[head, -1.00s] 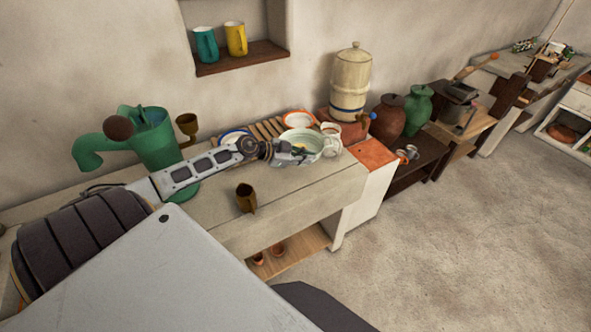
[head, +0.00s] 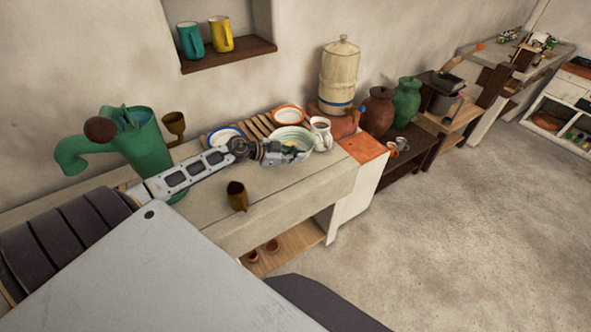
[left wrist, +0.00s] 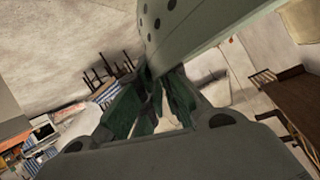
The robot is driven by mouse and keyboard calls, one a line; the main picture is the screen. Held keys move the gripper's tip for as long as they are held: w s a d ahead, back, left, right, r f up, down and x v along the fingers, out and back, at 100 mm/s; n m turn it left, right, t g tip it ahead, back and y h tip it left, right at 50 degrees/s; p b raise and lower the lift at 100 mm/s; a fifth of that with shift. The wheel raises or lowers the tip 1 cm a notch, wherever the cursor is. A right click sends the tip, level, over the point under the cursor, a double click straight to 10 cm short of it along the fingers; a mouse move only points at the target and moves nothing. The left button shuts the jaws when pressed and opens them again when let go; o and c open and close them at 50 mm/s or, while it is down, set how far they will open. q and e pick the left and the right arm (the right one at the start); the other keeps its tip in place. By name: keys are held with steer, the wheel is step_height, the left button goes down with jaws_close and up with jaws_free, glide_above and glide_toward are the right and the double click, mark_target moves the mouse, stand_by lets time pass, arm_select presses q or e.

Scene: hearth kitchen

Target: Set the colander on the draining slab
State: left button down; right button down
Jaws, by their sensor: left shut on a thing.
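The pale green colander (head: 300,134) is at the right end of the pale counter slab (head: 285,190) in the head view. My left gripper (head: 283,154) is shut on its near rim. In the left wrist view the colander's perforated wall (left wrist: 195,22) rises from between the fingers (left wrist: 160,95). Whether its base touches the surface cannot be told. The slatted wooden rack (head: 254,131) lies behind it. My right gripper is not in view.
A white jug (head: 320,136) stands close right of the colander. A blue-rimmed plate (head: 224,135) and an orange-rimmed plate (head: 288,114) are on the rack.

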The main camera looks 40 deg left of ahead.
arm_select(q)
steer(key=shift+f, duration=1.7)
steer(key=shift+f+b, duration=0.35)
steer(key=shift+f, duration=1.6)
steer(key=c, duration=1.6)
jaws_free()
steer(key=shift+f, duration=0.1)
steer(key=shift+c, duration=0.2)
steer(key=v, duration=1.2)
